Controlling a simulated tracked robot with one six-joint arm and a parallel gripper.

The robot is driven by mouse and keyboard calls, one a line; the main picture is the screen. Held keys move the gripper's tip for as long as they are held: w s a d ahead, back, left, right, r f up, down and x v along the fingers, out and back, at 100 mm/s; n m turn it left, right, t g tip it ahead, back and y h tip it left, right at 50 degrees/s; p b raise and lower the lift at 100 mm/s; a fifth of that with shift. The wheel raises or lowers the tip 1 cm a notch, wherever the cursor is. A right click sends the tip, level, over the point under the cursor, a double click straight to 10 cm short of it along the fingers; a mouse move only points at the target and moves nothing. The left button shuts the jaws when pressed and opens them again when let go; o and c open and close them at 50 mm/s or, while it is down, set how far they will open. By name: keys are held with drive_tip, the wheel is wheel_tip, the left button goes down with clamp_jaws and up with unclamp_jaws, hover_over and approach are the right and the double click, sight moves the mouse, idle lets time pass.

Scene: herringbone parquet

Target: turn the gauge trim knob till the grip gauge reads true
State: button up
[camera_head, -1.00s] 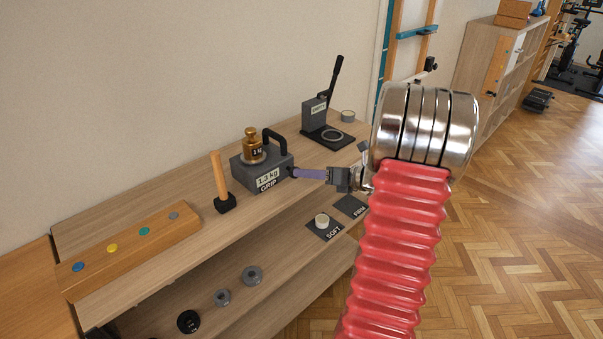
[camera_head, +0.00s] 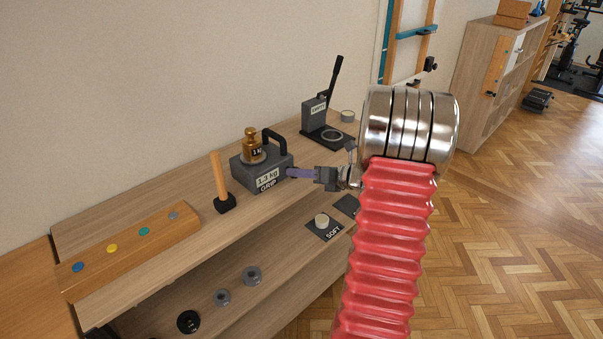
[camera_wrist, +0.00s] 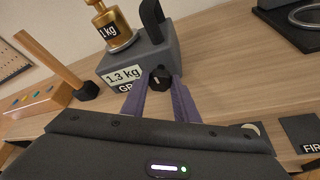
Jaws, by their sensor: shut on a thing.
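The grip gauge (camera_head: 262,172) is a dark grey box with a handle on the wooden bench; its display reads 1.3 kg. A brass weight (camera_head: 253,147) marked 1 kg stands on top, and both also show in the wrist view. The black trim knob (camera_wrist: 159,78) sits on the gauge's side facing me. My gripper (camera_wrist: 160,86) has its purple fingers on either side of this knob, shut on it. In the head view my gripper (camera_head: 289,172) reaches the gauge from the right, and the knob is hidden there.
A wooden-handled tool (camera_head: 221,182) stands close left of the gauge. A lever press (camera_head: 322,110) stands behind to the right. A pad marked SOFT (camera_head: 325,230) bears a pale disc. A wooden block (camera_head: 130,250) with coloured dots lies at left.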

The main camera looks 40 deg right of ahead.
drive_tip(key=shift+c, duration=1.4)
drive_tip(key=shift+d, duration=0.25)
drive_tip(key=shift+c, duration=0.6)
drive_tip(key=shift+a, duration=0.1)
